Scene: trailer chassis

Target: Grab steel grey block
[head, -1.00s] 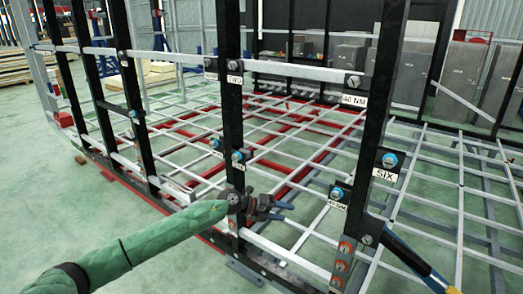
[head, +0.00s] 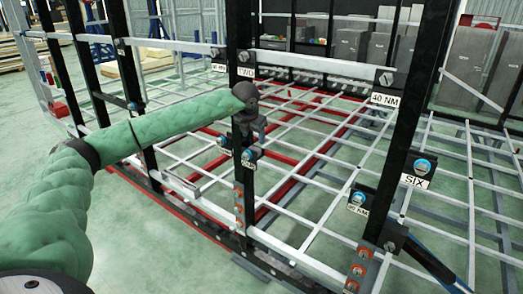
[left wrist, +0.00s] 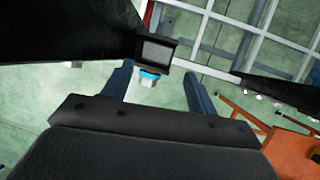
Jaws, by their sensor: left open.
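My left gripper (head: 250,125) is in front of the black upright labelled TWO, above two blue-headed bolts (head: 249,157). In the left wrist view its two blue-grey fingers (left wrist: 157,90) are apart with nothing held between them. A small grey square face (left wrist: 157,53) with a black rim lies just beyond the fingertips. A blue-and-silver bolt (left wrist: 149,79) sits below it, between the fingers. I cannot tell whether this grey face is the steel grey block. No loose grey block is clear in the head view. My right gripper is not in view.
Black uprights and white rails (head: 312,83) form a cage around the gripper. A label reading SIX (head: 415,181) is on the right upright. Grey cabinets (head: 350,48) stand behind. Green floor is open in front.

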